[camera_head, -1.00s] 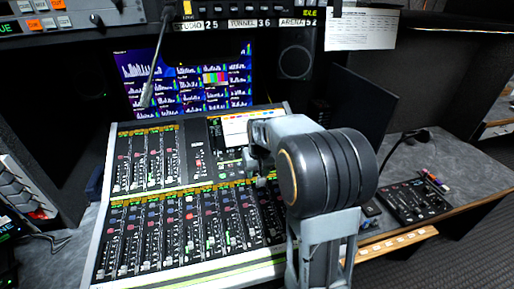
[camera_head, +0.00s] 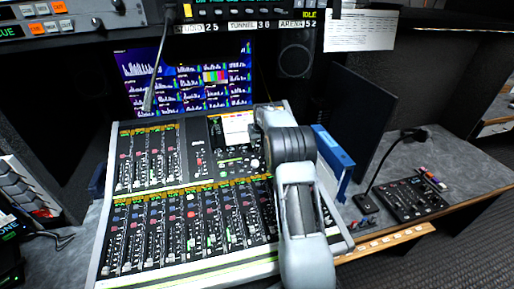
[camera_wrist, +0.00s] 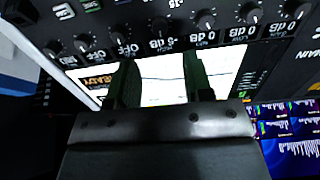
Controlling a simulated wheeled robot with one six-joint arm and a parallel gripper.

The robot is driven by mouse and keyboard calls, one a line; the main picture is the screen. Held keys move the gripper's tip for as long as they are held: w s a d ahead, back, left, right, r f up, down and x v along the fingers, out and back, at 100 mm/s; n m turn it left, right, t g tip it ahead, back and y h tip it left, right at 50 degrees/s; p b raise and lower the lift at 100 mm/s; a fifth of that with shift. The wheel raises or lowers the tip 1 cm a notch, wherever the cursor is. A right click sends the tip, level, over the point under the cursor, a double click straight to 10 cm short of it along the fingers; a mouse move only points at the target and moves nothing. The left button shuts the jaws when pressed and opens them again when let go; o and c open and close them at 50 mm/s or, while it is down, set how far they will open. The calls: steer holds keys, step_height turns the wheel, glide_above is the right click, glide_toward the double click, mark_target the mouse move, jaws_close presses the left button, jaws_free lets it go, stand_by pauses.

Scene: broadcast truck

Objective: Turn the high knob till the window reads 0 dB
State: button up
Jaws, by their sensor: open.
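In the wrist view, which is upside down, a row of dark knobs runs along the top, each with a small window beside it. The knob (camera_wrist: 160,27) above my fingers has a window (camera_wrist: 162,43) that seems to read -3 dB. The knobs' name labels are too small to tell which one is high. My gripper (camera_wrist: 160,80) is open and empty, its two dark green fingers apart and short of the knobs. In the head view my arm hides it.
The mixing console (camera_head: 190,222) has several faders, with a bright screen (camera_head: 236,128) on its upper part. A blue binder (camera_head: 333,150) stands just right of my arm. A small black panel (camera_head: 412,199) lies on the desk to the right. A monitor (camera_head: 190,80) stands behind.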

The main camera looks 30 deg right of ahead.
mark_target(257, 149)
steer(key=p+x, duration=0.1)
steer(key=x, duration=0.6)
steer(key=shift+w+f, duration=0.1)
steer(key=shift+f, duration=0.05)
jaws_close()
stand_by(0.3)
